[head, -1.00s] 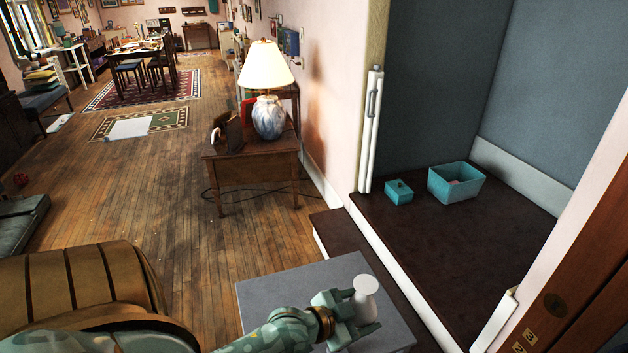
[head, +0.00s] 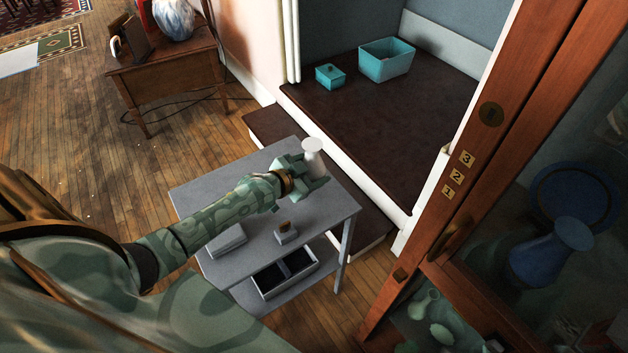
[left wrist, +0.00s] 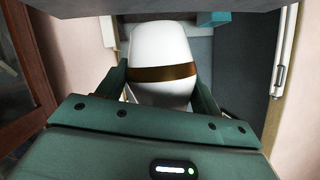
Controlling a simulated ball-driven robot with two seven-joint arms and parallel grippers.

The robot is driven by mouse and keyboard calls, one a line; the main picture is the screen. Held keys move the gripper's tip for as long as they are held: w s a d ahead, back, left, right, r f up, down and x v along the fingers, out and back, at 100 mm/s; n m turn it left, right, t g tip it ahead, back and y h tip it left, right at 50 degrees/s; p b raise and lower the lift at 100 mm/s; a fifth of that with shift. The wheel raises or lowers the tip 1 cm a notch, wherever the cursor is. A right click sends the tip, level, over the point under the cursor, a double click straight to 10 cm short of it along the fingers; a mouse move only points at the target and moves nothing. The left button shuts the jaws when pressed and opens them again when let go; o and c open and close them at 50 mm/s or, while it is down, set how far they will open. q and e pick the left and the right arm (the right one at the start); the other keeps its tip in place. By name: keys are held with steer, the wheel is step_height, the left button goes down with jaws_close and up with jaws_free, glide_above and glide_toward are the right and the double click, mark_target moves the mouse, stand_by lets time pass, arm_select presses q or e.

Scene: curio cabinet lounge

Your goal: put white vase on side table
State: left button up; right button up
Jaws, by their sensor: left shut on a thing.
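The white vase (head: 313,149) is between the jaws of my left gripper (head: 312,172), over the far right part of the grey side table (head: 225,185). It looks upright in the head view. The left wrist view shows the white vase (left wrist: 158,50) with a brown band, and the green fingers of my left gripper (left wrist: 160,85) shut on its two sides. Whether its base touches the tabletop is hidden by the gripper. My right gripper is in neither view.
A grey box (head: 227,240) and a small block-like item (head: 286,232) lie on the table's near side. A divided tray (head: 285,272) is on the shelf below. A wooden cabinet (head: 455,180) stands at right. A dark raised floor with a teal bin (head: 387,60) lies behind.

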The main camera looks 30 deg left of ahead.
mark_target(313, 177)
arm_select(q)
steer(key=f+b, duration=0.1)
steer(key=f, duration=0.1)
steer(key=f+b, duration=0.1)
steer(key=f, duration=0.1)
steer(key=shift+w+a, duration=0.15)
steer(key=shift+w, duration=0.05)
steer(key=shift+r, duration=0.25)
steer(key=shift+f, duration=0.15)
steer(key=o, duration=1.2)
